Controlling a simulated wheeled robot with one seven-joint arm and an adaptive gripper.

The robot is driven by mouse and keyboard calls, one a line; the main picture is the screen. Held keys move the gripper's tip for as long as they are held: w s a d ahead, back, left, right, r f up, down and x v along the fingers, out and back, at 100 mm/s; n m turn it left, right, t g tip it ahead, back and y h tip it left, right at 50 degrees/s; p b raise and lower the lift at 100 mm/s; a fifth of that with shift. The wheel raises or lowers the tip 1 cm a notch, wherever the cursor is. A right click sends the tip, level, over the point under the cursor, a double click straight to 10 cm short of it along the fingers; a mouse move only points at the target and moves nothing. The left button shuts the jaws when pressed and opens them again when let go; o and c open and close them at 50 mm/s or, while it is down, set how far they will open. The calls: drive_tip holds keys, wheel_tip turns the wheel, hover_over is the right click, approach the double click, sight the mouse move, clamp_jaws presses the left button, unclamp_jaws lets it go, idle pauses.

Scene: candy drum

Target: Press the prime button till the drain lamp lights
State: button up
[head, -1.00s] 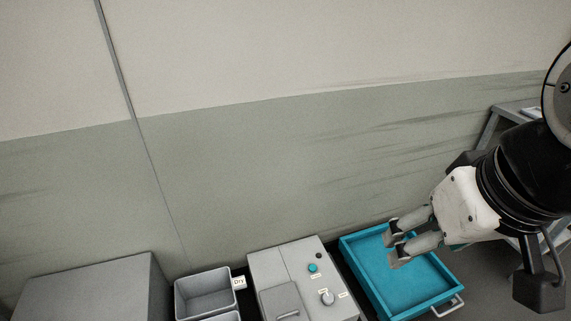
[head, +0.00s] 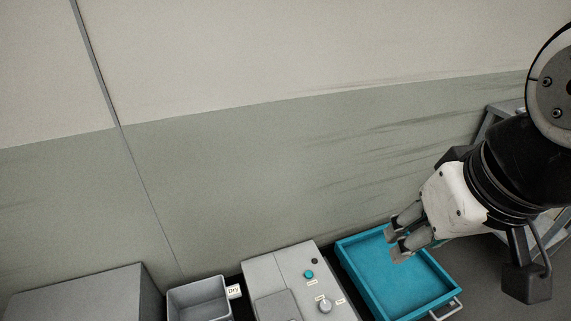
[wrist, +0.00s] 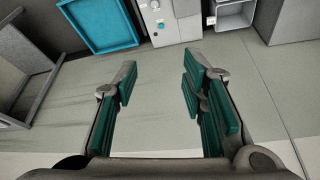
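The grey control box (head: 287,270) stands low in the head view. A round teal button (head: 309,274) sits on its top, with a small dark round spot (head: 314,261), perhaps the lamp, just beyond it; it looks unlit. A pale knob (head: 324,306) with small labels is nearer; the label text is too small to read. The box (wrist: 175,30) and teal button (wrist: 161,25) also show at the top of the wrist view. My gripper (head: 393,245) is open and empty, to the right of the box and in front of the blue tray. Its spread fingers (wrist: 162,85) show in the wrist view.
The blue tray (head: 343,251) with a metal handle lies right of the box. Left are a grey bin (head: 172,297) by a "Dry" label (head: 234,291) and a large grey cabinet (head: 85,290). A metal stand (head: 490,118) is behind my arm.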

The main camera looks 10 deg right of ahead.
clamp_jaws()
idle(1.1)
